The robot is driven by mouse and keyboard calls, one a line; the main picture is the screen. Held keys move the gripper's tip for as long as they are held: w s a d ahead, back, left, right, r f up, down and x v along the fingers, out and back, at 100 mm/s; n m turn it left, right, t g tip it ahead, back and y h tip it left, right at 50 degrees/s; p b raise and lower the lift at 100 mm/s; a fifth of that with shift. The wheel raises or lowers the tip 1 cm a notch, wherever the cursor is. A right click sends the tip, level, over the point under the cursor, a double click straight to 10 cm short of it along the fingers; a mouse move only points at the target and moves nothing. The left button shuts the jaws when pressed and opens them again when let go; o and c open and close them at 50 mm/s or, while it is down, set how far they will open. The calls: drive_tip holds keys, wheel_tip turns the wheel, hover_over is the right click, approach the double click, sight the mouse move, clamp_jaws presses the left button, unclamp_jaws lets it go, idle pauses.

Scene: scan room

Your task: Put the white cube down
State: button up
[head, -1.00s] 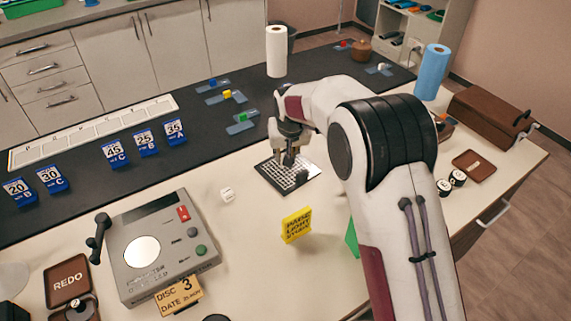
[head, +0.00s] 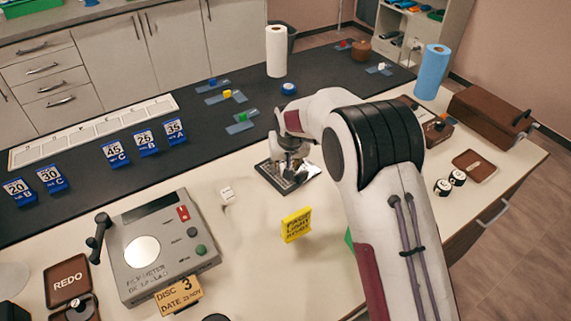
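My gripper (head: 290,173) points down over a small dark pad (head: 266,173) on the light table, and hides much of the pad. Its fingertips are small and dark here, so I cannot tell whether they are open or what lies between them. A small white cube with dark marks (head: 226,195) sits on the table to the left of the pad, apart from my gripper. Another small white cube (head: 382,66) sits on a blue plate at the far right of the dark mat.
A grey machine (head: 157,250) stands front left. A yellow sign (head: 296,225) stands in front of the pad. Blue number signs (head: 147,143) stand on the dark mat (head: 200,130). Paper rolls (head: 276,52) and a brown box (head: 490,115) are farther back. Table between machine and yellow sign is clear.

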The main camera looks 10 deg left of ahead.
drive_tip(key=shift+r, duration=0.15)
drive_tip(key=v, duration=1.2)
idle(0.5)
drive_tip(key=shift+d, duration=0.1)
idle(0.6)
